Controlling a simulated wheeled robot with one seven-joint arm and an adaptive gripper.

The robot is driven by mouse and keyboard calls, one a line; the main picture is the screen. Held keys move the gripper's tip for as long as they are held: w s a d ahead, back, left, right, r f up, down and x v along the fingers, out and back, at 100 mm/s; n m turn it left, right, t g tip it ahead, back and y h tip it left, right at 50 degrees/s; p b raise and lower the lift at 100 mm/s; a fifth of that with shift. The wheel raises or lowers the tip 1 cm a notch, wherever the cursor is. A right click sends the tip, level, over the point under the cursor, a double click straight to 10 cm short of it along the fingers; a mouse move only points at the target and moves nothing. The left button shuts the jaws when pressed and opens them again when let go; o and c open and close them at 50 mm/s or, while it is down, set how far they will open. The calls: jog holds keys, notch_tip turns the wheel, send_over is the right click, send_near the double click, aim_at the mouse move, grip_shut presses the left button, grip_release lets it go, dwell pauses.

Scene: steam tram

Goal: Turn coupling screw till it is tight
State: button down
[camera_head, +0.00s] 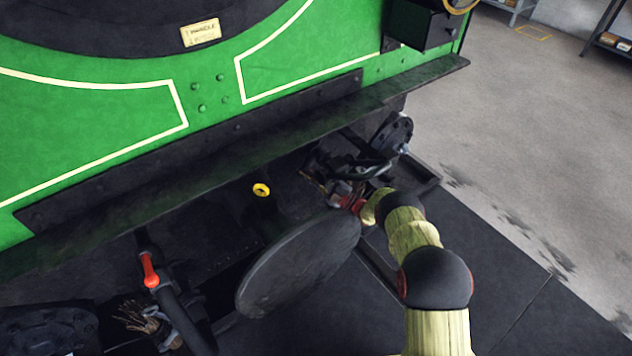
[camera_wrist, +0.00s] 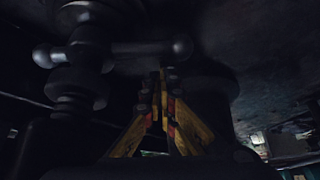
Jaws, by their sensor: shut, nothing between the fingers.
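The coupling screw (camera_wrist: 80,80) shows in the wrist view as a dark, thick threaded-looking post at the left. A cross bar (camera_wrist: 130,51) with rounded ends runs through it, about level in the picture. My gripper (camera_wrist: 160,76) is shut and empty, its yellow fingers pointing up to just below the bar's right part. The view is dark, and I cannot tell whether the fingertips touch the bar. In the head view my gripper (camera_head: 343,194) is below the green tram's front beam, among dark coupling parts. The screw cannot be made out clearly there.
A large round dark buffer (camera_head: 300,265) stands just left of my gripper. The beam (camera_head: 230,150) of the green tram (camera_head: 90,120) runs above. A red-handled lever (camera_head: 150,270) is at lower left. Open floor (camera_head: 540,130) lies to the right.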

jog(key=shift+w+a+r, duration=0.25)
jog(key=shift+w+a, duration=0.05)
jog(key=shift+a, duration=0.25)
